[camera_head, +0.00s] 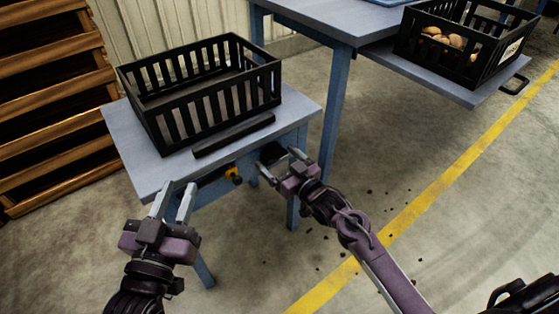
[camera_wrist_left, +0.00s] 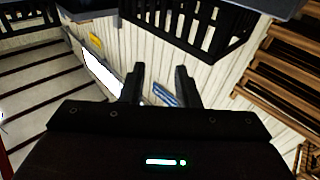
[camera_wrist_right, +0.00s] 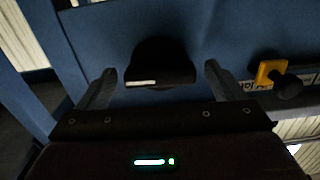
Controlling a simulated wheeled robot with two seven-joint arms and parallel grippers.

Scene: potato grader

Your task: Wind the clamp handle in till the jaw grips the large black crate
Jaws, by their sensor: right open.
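The large black crate (camera_head: 215,105) sits upright and empty on a small blue table. A long black bar, which looks like the clamp jaw (camera_head: 235,136), lies along its front side; a narrow strip of tabletop seems to show between them. A black clamp handle (camera_wrist_right: 160,62) is on the table's blue front, seen between the fingers in the right wrist view. My right gripper (camera_head: 281,163) is open in front of it, one finger on each side; contact cannot be told. My left gripper (camera_head: 178,190) is open and empty by the table's front left edge.
A yellow and black knob (camera_head: 234,175) sits on the table front, left of my right gripper; it also shows in the right wrist view (camera_wrist_right: 271,73). Wooden pallets (camera_head: 50,100) stand left.

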